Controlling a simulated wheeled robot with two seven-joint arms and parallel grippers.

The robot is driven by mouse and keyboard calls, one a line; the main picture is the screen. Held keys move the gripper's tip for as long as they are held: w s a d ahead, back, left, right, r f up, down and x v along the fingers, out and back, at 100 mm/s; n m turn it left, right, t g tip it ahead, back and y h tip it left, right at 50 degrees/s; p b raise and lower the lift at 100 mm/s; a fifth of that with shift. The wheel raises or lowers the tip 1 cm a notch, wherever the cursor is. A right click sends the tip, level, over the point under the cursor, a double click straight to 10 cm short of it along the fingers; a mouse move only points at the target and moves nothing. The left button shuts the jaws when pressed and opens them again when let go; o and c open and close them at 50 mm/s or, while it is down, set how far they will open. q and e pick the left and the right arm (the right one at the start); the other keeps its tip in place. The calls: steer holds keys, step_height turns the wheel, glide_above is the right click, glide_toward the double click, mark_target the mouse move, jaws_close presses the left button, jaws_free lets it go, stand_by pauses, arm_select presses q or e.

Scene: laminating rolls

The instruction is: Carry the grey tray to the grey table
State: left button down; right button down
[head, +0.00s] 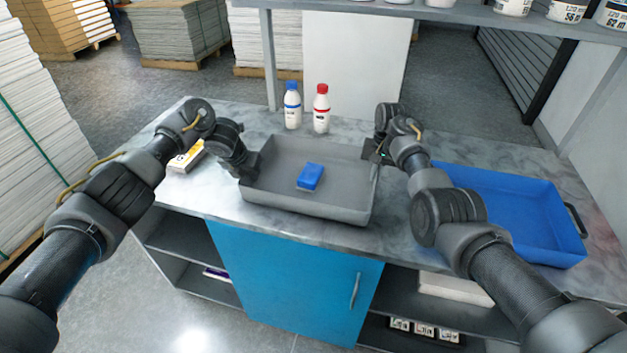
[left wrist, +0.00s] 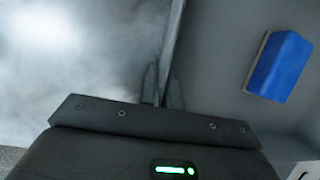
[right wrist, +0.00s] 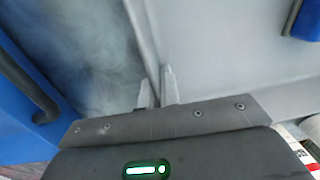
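The grey tray (head: 285,203) sits on the grey marbled table (head: 190,195), with a blue block (head: 311,177) lying inside it. My left gripper (head: 250,168) is at the tray's left wall. In the left wrist view its fingers (left wrist: 163,88) stand on either side of the tray wall (left wrist: 172,50), closed on it. My right gripper (head: 376,158) is at the tray's right wall. In the right wrist view its fingers (right wrist: 157,88) straddle that wall (right wrist: 143,40) and are closed on it. The blue block also shows in the left wrist view (left wrist: 278,66).
A blue tray (head: 510,210) with a dark handle stands close on the right. Two bottles, one blue-capped (head: 292,106) and one red-capped (head: 321,109), stand behind the grey tray. A small yellow-white box (head: 186,158) lies left. A shelf (head: 450,22) with tubs spans the back.

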arm_select(q)
steer(key=shift+s, duration=0.2)
arm_select(e)
steer(key=shift+s+r, duration=0.1)
steer(key=shift+s, duration=0.1)
steer(key=shift+w, duration=0.1)
